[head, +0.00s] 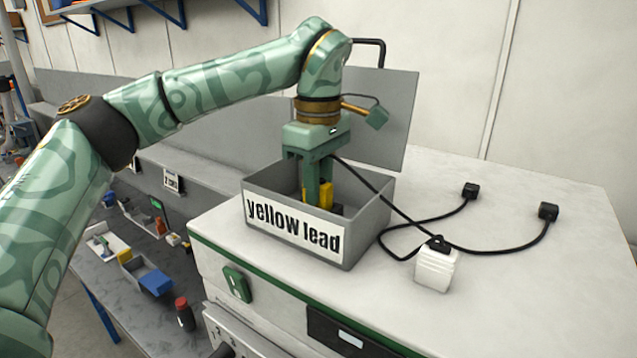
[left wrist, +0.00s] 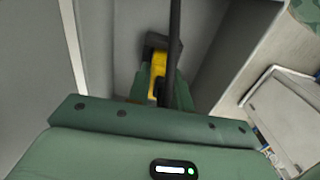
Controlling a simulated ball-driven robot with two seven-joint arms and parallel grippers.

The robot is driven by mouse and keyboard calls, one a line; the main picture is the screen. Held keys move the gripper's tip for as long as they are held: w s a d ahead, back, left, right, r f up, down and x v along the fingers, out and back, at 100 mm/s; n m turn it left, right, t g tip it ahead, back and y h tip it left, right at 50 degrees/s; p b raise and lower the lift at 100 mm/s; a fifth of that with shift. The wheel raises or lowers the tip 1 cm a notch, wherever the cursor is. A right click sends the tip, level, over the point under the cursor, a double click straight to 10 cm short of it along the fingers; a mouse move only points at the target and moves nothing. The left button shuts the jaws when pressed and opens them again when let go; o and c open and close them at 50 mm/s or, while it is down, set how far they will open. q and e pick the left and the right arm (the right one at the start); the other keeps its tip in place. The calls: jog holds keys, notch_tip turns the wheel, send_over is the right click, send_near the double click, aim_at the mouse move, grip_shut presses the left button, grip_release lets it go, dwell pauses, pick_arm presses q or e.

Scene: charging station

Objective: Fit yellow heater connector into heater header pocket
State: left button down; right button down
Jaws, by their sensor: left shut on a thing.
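My left gripper (head: 318,196) reaches down into an open grey box (head: 372,222) labelled "yellow lead". It is shut on the yellow connector (head: 326,196), which sits low between the fingers inside the box. The left wrist view also shows the yellow connector (left wrist: 158,72), with a dark block (left wrist: 154,46) at its far end. I cannot tell whether this block is the heater header pocket or whether the connector is seated in it. A black cable (left wrist: 175,30) runs across the view over the connector. The box's front wall hides the lower part. My right gripper is not in view.
A white plug block (head: 436,270) stands right of the box with black cables. Two black plugs (head: 470,191) (head: 548,211) lie on the white worktop (head: 510,300). A raised grey lid panel (head: 395,120) stands behind the box. A lower bench with trays (head: 145,275) is at left.

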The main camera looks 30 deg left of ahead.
pick_arm(q)
jog(key=shift+a+f, duration=0.1)
jog(key=shift+f, duration=0.25)
jog(key=shift+w, duration=0.1)
jog(key=c, duration=1.3)
grip_release()
jog(key=shift+f, duration=0.1)
jog(key=shift+o, duration=0.2)
notch_tip(320, 180, up, 12)
